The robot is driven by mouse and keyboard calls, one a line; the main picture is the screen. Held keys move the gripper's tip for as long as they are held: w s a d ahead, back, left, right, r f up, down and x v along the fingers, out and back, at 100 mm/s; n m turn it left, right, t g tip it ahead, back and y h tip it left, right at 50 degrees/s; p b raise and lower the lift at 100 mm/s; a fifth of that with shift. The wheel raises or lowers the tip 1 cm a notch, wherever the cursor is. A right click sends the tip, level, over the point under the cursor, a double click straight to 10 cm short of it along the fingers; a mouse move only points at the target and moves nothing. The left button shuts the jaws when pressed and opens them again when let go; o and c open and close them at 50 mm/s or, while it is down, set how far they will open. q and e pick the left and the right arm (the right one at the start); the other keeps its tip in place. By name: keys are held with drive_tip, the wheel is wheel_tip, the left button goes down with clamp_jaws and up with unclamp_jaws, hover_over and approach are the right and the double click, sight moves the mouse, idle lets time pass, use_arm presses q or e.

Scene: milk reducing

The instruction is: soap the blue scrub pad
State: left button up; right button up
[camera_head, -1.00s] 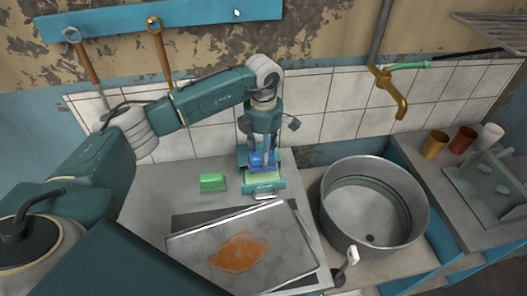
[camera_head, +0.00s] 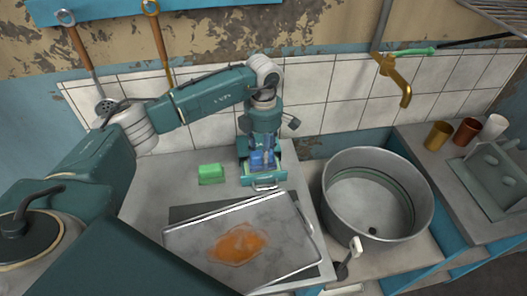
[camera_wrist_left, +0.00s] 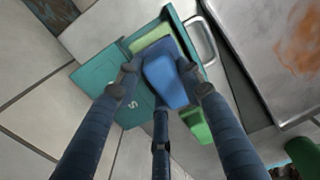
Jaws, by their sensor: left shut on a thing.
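The blue scrub pad (camera_wrist_left: 165,78) is between the fingers of my left gripper (camera_wrist_left: 160,80), which is shut on it. In the head view, the pad (camera_head: 257,159) and my left gripper (camera_head: 262,160) are at an open teal soap box on the counter (camera_head: 249,180). Pale green soap (camera_wrist_left: 183,40) shows inside the box (camera_wrist_left: 95,75), whose teal lid is open. The pad overlaps the soap in the wrist view; I cannot tell whether they touch. My right gripper is not in view.
A green sponge (camera_head: 211,174) lies left of the box. A tray with an orange stain (camera_head: 285,255) lies in front. A round metal sink (camera_head: 330,195) is to the right, below a brass tap (camera_head: 396,75). Several cups stand at the far right.

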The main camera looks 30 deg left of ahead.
use_arm(q)
drive_tip(key=shift+f+b, duration=0.35)
drive_tip(key=shift+f, duration=0.05)
idle(0.4)
drive_tip(key=shift+f, duration=0.15)
idle(0.9)
idle(0.4)
drive_tip(key=shift+r+p, duration=0.4)
drive_tip(key=shift+r, duration=0.55)
drive_tip(key=shift+r+p, duration=1.45)
drive_tip(key=shift+r, duration=1.15)
